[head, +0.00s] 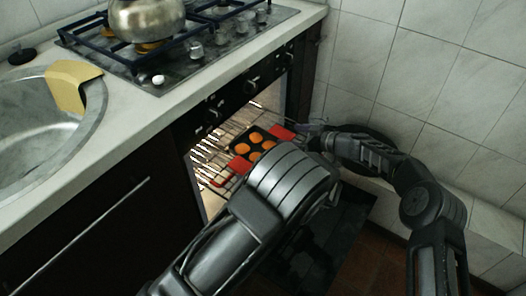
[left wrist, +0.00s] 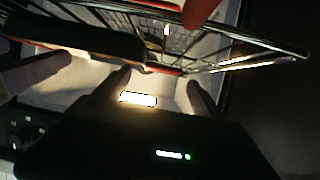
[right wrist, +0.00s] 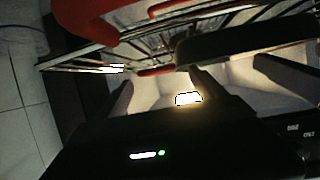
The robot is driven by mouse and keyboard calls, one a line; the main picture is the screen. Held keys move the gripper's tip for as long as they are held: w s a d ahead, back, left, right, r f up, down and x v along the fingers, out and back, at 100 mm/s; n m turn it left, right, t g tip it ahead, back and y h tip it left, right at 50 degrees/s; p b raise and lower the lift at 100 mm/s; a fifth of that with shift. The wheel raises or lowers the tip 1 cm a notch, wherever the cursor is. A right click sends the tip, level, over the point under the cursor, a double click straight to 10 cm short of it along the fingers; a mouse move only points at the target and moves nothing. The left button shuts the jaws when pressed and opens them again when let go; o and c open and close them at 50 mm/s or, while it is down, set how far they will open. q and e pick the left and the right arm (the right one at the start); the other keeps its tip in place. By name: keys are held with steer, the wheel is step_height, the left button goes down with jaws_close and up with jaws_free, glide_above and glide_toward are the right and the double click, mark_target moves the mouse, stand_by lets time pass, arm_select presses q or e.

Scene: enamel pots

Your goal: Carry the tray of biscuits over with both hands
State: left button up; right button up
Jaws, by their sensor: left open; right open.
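A dark tray (head: 261,138) with several round orange biscuits (head: 256,139) sits on a wire rack inside the open oven. It has a red grip at each end, one at the right (head: 282,132) and one at the left (head: 240,165). My left gripper (left wrist: 158,78) is open and empty below the rack's front edge in its wrist view; in the head view my arm hides it. A red grip (left wrist: 205,10) shows beyond it. My right gripper (right wrist: 162,78) is open and empty near the rack front, with a red grip (right wrist: 85,22) beyond it.
The lit oven (head: 207,165) has its dark door (head: 325,235) lowered below my arms. The counter (head: 120,125) holds a sink (head: 40,125) and a hob with a metal kettle (head: 147,18). A tiled wall (head: 400,70) stands close on the right.

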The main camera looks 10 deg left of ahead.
mark_target(243, 166)
arm_select(q)
steer(key=shift+x, duration=2.15)
arm_select(e)
steer(key=shift+x, duration=2.15)
arm_select(q)
steer(key=shift+c, duration=0.5)
arm_select(e)
steer(key=shift+c, duration=0.4)
arm_select(q)
steer(key=shift+r, duration=0.1)
jaws_close()
arm_select(e)
jaws_close()
steer(key=shift+r, duration=0.1)
